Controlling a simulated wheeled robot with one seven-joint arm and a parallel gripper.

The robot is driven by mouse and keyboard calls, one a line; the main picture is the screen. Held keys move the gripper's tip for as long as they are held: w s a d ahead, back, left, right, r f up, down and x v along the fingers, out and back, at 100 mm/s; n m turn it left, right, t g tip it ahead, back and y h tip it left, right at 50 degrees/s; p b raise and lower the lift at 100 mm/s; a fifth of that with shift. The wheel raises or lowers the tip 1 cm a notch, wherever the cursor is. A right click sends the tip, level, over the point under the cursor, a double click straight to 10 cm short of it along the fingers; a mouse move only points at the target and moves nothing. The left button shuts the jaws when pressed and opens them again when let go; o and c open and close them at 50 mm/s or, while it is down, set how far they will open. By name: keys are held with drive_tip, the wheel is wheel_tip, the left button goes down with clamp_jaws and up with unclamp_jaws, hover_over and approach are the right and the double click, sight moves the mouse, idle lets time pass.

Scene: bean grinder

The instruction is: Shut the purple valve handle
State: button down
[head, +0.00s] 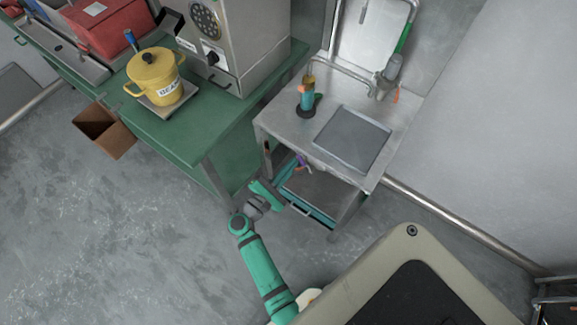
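The purple valve handle (302,160) is small in the head view, under the front left edge of the metal sink unit (345,171). The sink's rim partly hides it. My gripper (281,188) is at the end of my green arm, low in front of the sink unit's left opening. It is just below and left of the handle in the picture. The fingers are too small and too hidden to tell whether they are open or touch anything.
A green table (190,148) to the left holds a yellow pot (155,76) and a metal machine (245,45). A brown box (104,130) is by the table. A bottle (307,95) stands on the sink unit. The floor (120,230) at left is clear.

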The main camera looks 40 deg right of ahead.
drive_tip(key=shift+s+d+r, duration=0.25)
drive_tip(key=shift+s+r, duration=0.35)
drive_tip(key=shift+s, duration=0.25)
drive_tip(key=shift+s+d+r, duration=0.2)
drive_tip(key=shift+s+r, duration=0.35)
drive_tip(key=shift+s, duration=0.25)
drive_tip(key=shift+s+r, duration=0.1)
drive_tip(key=shift+s, duration=0.05)
drive_tip(key=w+a, duration=0.1)
drive_tip(key=a, duration=1)
drive_tip(key=shift+w+a, duration=0.3)
